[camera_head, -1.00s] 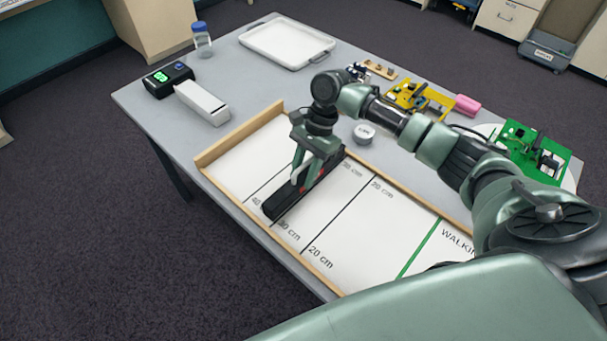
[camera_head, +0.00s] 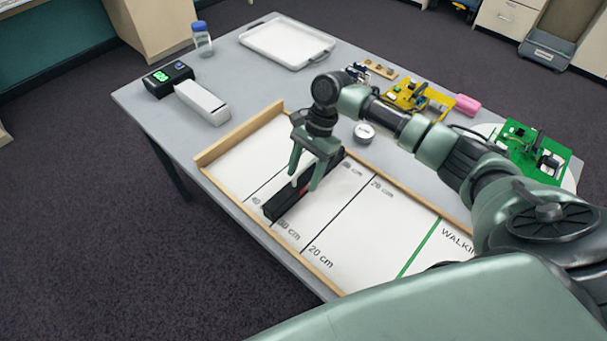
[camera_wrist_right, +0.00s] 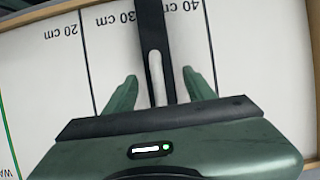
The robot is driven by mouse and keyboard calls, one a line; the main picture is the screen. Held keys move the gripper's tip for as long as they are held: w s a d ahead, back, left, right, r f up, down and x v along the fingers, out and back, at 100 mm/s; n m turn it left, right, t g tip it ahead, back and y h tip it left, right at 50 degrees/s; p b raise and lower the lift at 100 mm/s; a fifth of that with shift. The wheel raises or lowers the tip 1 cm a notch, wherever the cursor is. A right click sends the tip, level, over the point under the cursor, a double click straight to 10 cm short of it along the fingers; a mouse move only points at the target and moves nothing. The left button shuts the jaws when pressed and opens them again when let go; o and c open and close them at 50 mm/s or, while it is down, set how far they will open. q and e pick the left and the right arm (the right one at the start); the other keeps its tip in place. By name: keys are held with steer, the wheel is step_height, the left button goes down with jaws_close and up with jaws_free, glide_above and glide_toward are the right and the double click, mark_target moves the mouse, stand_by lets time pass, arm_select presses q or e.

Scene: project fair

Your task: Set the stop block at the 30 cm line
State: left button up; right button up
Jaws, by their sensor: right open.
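The stop block (camera_head: 278,207) is a long black bar lying across the white marked track (camera_head: 358,214). In the right wrist view, the block (camera_wrist_right: 151,30) lies between the 20 cm line (camera_wrist_right: 88,55) and the 40 cm line (camera_wrist_right: 210,50), beside the "30 cm" label (camera_wrist_right: 125,18). The 30 cm line itself is not visible there; the block seems to cover it. My left gripper is out of view.
Wooden rails (camera_head: 240,134) edge the track. A white box (camera_head: 202,102), a black display unit (camera_head: 168,79), a jar (camera_head: 202,39) and a white tray (camera_head: 287,43) stand behind. A small round tin (camera_head: 364,133) and circuit boards (camera_head: 418,99) lie beyond the far rail.

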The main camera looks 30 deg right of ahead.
steer(key=v, duration=1.1)
steer(key=shift+w+d+r, duration=0.15)
steer(key=shift+r, duration=0.2)
